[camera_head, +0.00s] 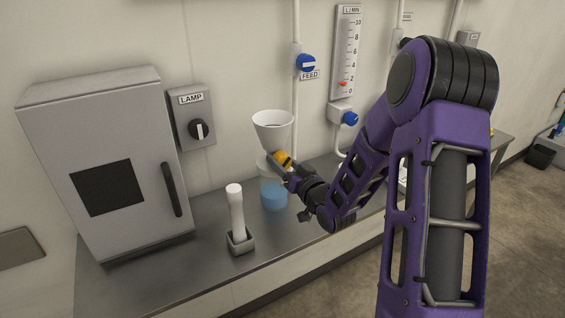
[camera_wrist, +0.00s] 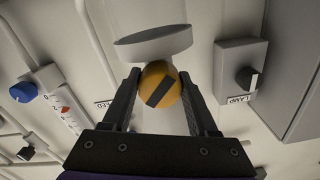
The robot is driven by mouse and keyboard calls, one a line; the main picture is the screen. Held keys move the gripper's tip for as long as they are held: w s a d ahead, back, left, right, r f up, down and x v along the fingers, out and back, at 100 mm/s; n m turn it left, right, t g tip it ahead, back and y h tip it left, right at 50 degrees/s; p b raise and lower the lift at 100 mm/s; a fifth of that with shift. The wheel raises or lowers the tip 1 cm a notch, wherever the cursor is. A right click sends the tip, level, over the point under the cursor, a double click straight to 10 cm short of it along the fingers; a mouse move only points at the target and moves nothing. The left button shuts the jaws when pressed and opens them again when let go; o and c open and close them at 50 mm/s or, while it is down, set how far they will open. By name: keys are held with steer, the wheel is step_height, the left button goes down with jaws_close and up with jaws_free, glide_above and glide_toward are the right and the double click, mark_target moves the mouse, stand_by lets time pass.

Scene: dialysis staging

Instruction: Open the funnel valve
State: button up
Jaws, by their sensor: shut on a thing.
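The white funnel (camera_head: 272,129) stands above the counter, with an orange round valve knob (camera_head: 283,159) below its cone. In the wrist view the orange knob (camera_wrist: 160,85) has a black stripe running diagonally across its face. The funnel's pale rim (camera_wrist: 152,43) shows just beyond it. My gripper (camera_head: 285,166) is at the knob, and in the wrist view its two fingers (camera_wrist: 158,88) are shut on the knob's sides. A blue container (camera_head: 273,196) sits on the counter below the funnel.
A grey cabinet (camera_head: 105,160) stands at the left, beside the LAMP switch box (camera_head: 193,117). A white-handled item in a grey holder (camera_head: 239,225) stands in front. The blue FEED knob (camera_head: 306,63) and flow gauge (camera_head: 346,50) are on the wall. The counter's front (camera_head: 150,285) is clear.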

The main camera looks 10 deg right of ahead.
steer(key=shift+f+n+b, duration=0.15)
steer(key=shift+n+b, duration=0.15)
steer(key=shift+b, duration=0.25)
steer(key=shift+f+n+b, duration=0.1)
steer(key=shift+n+b, duration=0.5)
steer(key=shift+b, duration=0.5)
steer(key=n+b, duration=0.2)
steer(key=b, duration=0.1)
steer(key=shift+b, duration=0.3)
steer(key=shift+r+n+b, duration=0.25)
steer(key=shift+n+b, duration=1.1)
steer(key=shift+n, duration=0.45)
steer(key=o, duration=1.4)
steer(key=shift+c, duration=0.2)
